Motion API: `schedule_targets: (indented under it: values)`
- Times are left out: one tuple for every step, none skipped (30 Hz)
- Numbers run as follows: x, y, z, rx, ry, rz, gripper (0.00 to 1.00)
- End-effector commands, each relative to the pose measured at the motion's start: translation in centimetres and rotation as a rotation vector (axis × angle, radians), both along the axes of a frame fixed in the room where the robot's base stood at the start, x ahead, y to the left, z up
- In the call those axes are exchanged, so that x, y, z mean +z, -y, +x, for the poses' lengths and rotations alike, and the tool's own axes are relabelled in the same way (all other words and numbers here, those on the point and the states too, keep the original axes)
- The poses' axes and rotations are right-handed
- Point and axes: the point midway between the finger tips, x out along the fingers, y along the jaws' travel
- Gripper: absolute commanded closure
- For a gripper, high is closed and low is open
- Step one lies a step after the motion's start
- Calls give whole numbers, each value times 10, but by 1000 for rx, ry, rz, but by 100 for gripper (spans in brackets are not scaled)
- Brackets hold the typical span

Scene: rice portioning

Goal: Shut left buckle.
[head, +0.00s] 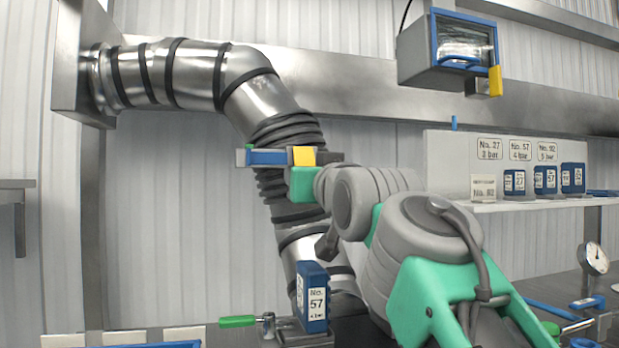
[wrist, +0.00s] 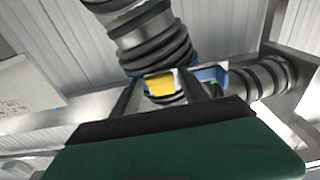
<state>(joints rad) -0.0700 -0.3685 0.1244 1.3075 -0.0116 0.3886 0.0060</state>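A blue bar (head: 266,158) with a yellow block (head: 303,156) lies across the ribbed dark hose, midway up the duct. I take this for the left buckle, but its latch state is not clear. My gripper (wrist: 162,88) is at it, with one dark finger on each side of the yellow block (wrist: 160,84) in the wrist view. The blue part (wrist: 211,74) shows just right of the fingers there. Whether the fingers press on the block or only straddle it is not clear. In the head view my wrist hides the area just below the bar, and the fingertips are not distinct.
A metal duct (head: 200,75) bends down from the left wall. A grey box (head: 436,70) with a blue frame and yellow latch (head: 495,81) hangs upper right. A blue No. 57 block (head: 313,298) stands below. Blue blocks line a shelf at right, with a gauge (head: 593,258) below.

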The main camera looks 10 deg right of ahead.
Motion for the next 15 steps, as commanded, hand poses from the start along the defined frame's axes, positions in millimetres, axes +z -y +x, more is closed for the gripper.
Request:
schedule_targets:
  values:
    - [0,0,0,0,-1,0,43]
    - [0,0,0,0,-1,0,41]
    - [0,0,0,-1,-1,0,38]
    - [-1,0,0,-1,-1,0,38]
    - [-1,0,0,-1,-1,0,38]
    - [-1,0,0,-1,-1,0,38]
    - [-1,0,0,-1,-2,0,38]
    - [-1,0,0,-1,-2,0,38]
    - [-1,0,0,-1,-2,0,38]
    - [-1,1,0,-1,-1,0,38]
    - [-2,1,-2,-1,-1,0,38]
    - [-3,1,-5,-1,0,0,38]
    - [-4,1,-8,-1,1,0,38]
    - [-5,2,-13,-1,2,0,38]
    - [-7,2,-21,-1,3,0,38]
